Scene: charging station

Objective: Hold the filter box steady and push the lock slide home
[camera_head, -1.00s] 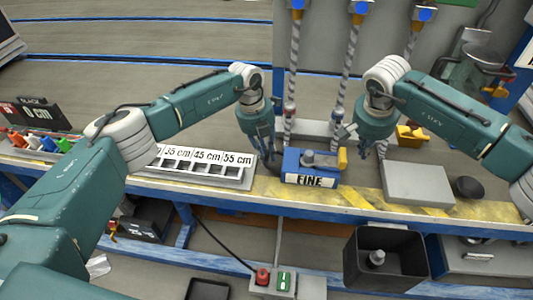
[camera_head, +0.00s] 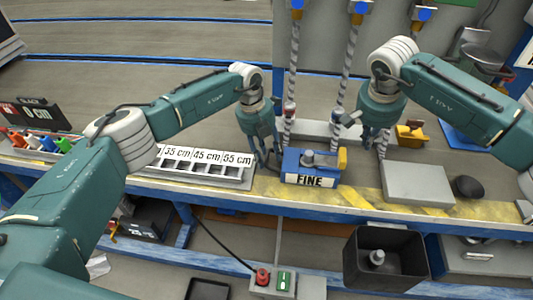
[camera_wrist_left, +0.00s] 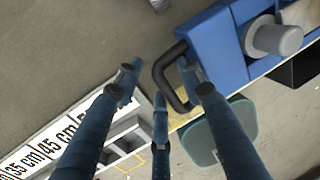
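The blue filter box (camera_head: 296,165), with a white FINE label, sits upright on the bench. A round grey knob (camera_head: 308,158) is on its top, and the yellow lock slide (camera_head: 342,158) stands at its right end. My left gripper (camera_head: 268,162) is at the box's left end. In the left wrist view its fingers (camera_wrist_left: 162,82) are spread on both sides of the box's black handle (camera_wrist_left: 163,72); whether one touches it is unclear. My right gripper (camera_head: 376,150) points down, right of the yellow slide and apart from it. Its finger opening is unclear.
A tray with length labels (camera_head: 195,172) lies left of the box. A grey block (camera_head: 418,183) and dark round object (camera_head: 468,187) lie to the right. Twisted rods (camera_head: 348,70) hang behind. A dark bin (camera_head: 386,258) stands below the bench front.

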